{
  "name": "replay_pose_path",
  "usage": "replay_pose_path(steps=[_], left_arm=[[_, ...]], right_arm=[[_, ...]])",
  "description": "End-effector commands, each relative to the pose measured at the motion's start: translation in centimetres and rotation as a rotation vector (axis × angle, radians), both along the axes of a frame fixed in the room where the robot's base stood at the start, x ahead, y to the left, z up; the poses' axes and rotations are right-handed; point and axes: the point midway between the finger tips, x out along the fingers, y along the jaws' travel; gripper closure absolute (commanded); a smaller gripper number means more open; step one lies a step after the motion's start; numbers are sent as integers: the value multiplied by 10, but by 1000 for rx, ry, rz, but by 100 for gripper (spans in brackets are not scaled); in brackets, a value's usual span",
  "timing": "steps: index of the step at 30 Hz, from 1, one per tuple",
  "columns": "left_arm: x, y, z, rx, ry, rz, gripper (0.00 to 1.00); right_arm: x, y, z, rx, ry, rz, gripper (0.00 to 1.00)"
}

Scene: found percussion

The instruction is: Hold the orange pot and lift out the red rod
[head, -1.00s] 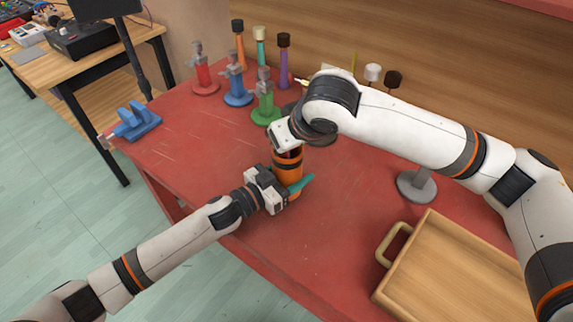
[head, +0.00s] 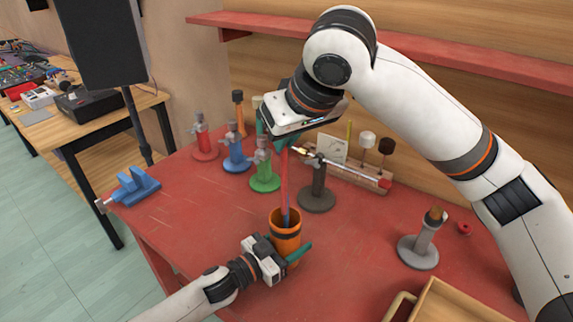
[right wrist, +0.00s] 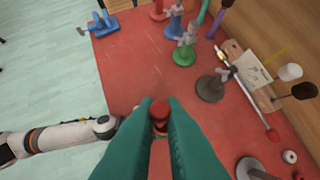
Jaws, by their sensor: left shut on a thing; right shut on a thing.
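The orange pot (head: 286,243) with a dark band stands upright on the red table. My left gripper (head: 289,258) is shut on its side, teal fingers around the lower part. The red rod (head: 284,182) stands nearly upright above the pot. My right gripper (head: 283,144) is shut on its upper end, high over the pot. A bluish shaft (head: 286,216) shows at the pot's mouth; I cannot tell whether the red rod's lower end is clear of the rim. In the right wrist view the red rod's top (right wrist: 160,111) shows between the teal fingers.
Stands in red (head: 204,140), blue (head: 236,152), green (head: 264,172) and dark grey (head: 317,190) are behind the pot. A grey stand (head: 420,246) and wooden tray (head: 455,305) are at right. A blue vise (head: 133,188) is at left. The table's left front is clear.

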Motion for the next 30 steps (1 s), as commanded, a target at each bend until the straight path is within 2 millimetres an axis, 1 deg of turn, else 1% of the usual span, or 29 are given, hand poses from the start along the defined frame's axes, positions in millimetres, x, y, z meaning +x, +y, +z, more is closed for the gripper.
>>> replay_pose_path(steps=[1,4,13,14,15,18,26,30], left_arm=[[0,0,0,0,0,0,69],[0,0,0,0,0,0,69],[0,0,0,0,0,0,69],[0,0,0,0,0,0,36],[0,0,0,0,0,0,30],[0,0,0,0,0,0,16],[0,0,0,0,0,0,16],[-6,9,-1,2,1,1,16]], right_arm=[[0,0,6,0,0,1,100],[0,0,12,0,0,1,100],[0,0,14,0,0,0,100],[0,0,14,0,0,0,100],[0,0,14,0,0,0,100],[0,0,13,-1,1,0,100],[0,0,13,0,0,0,100],[0,0,13,-1,1,0,100]])
